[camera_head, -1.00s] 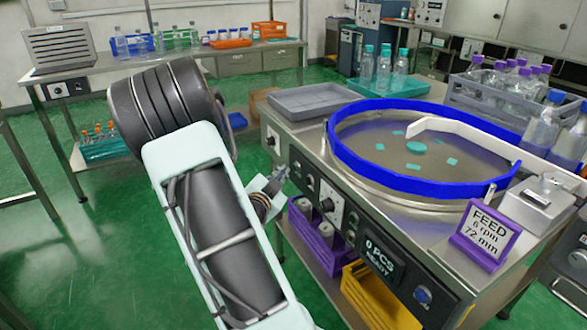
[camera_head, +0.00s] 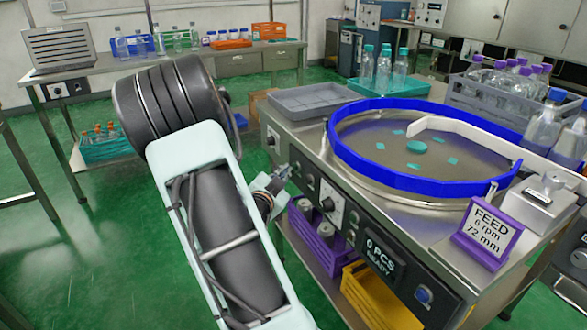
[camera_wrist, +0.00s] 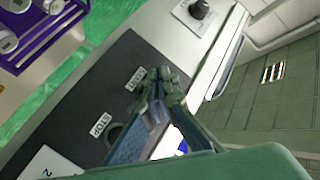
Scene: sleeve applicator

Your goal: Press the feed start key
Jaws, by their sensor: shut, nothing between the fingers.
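The feeder's dark front control panel (camera_head: 345,232) carries round keys, a white-faced dial and a display reading "0 PCS READY". My gripper (camera_head: 283,174) is close in front of the panel's left part. In the wrist view my gripper (camera_wrist: 158,92) is shut and empty over the dark panel (camera_wrist: 95,85). A label reading "STOP" (camera_wrist: 99,125) lies left of it, with a dark round key (camera_wrist: 113,135) beside it. Another small white label (camera_wrist: 135,78), too blurred to read surely, lies at the fingertips. Any key by that label is hidden by the fingers; I cannot tell contact.
A blue-rimmed turntable (camera_head: 345,150) and a purple FEED sign (camera_head: 487,237) stand on the feeder top. A grey tray (camera_head: 312,100) sits at its back left. Purple (camera_head: 325,255) and yellow (camera_head: 375,300) crates are below the panel. Green floor is free at left.

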